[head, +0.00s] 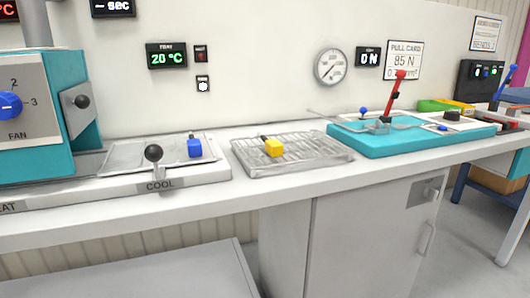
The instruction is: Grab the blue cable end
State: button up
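A small blue block with a short dark stub on top, which looks like the blue cable end (195,147), sits at the right part of a flat metal tray (125,156) on the COOL section of the bench. A similar yellow block (273,148), also with a dark stub, sits on a wire rack (325,149) to the right. No cable can be made out running from either block. My gripper is not in view.
A black ball-topped lever (153,153) stands in front of the tray. A teal machine with a FAN knob (10,105) is at left. A teal fixture (420,141) with a red-handled lever (396,88) stands at right.

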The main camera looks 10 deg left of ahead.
aim_at(194, 147)
jog(key=u, duration=1.3)
jog(key=j, duration=0.35)
jog(key=i+u, duration=0.05)
